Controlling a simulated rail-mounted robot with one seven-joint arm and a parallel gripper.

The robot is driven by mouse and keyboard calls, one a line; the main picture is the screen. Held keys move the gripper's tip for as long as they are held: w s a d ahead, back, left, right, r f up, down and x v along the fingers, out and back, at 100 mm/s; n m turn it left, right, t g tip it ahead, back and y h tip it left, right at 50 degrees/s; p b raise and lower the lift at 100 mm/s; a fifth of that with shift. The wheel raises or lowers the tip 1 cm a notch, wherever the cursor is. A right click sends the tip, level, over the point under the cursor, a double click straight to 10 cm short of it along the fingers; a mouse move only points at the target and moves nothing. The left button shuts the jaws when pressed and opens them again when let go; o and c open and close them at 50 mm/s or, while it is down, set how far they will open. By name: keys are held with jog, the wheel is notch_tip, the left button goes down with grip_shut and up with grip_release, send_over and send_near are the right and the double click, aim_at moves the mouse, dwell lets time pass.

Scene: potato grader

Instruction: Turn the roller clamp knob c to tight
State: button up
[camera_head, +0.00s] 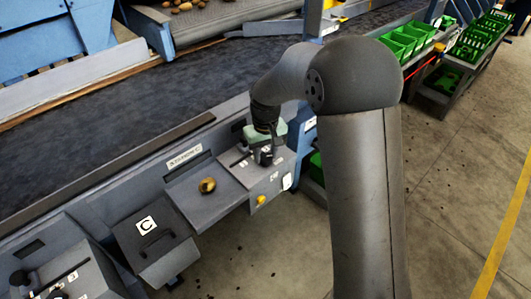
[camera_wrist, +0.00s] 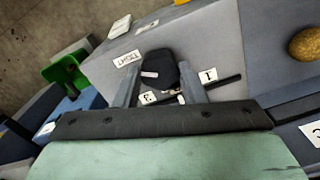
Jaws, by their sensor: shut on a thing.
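The black roller clamp knob (camera_wrist: 160,68) stands on a grey box (camera_wrist: 215,35) and carries a small white mark on the side towards the TIGHT label. My gripper (camera_wrist: 158,78) is shut on it, one grey finger on each side, in the wrist view. A white label reading TIGHT (camera_wrist: 127,59) lies left of the knob; labels 1 (camera_wrist: 208,75) and 3 (camera_wrist: 148,97) lie near a dark slot. In the head view my gripper (camera_head: 265,143) is over the box at the end of my arm, and the knob is partly hidden.
A potato (camera_head: 207,186) lies on the grey plate left of the box. A box with a handle and a C label (camera_head: 146,225) stands further left. A yellow button (camera_head: 261,200) is on the box front. The dark conveyor belt (camera_head: 130,95) runs behind. Floor to the right is open.

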aim_at(266, 156)
jog(key=shift+w+r, duration=0.1)
dwell(0.3)
jog(key=o, duration=1)
notch_tip(266, 156, up, 17)
jog(key=shift+r, duration=0.2)
jog(key=s+d+f+m, duration=0.1)
jog(key=s+d+f, duration=0.1)
jog(key=s+d, duration=0.3)
jog(key=s+d+f+m+p, duration=0.1)
jog(key=s+d, duration=0.3)
jog(key=s, duration=0.9)
jog(key=s+d+f+m+p, duration=0.1)
jog(key=s+d+f+m, duration=0.1)
jog(key=s+d, duration=0.3)
jog(key=shift+s+d+f, duration=0.1)
jog(key=shift+s+f, duration=0.2)
jog(key=shift+s, duration=0.45)
jog(key=shift+s+d+f, duration=0.1)
jog(key=shift+s+f, duration=0.15)
jog(key=shift+s, duration=0.5)
jog(key=shift+s+d+f, duration=0.1)
jog(key=shift+s+f, duration=0.2)
jog(key=shift+s, duration=0.45)
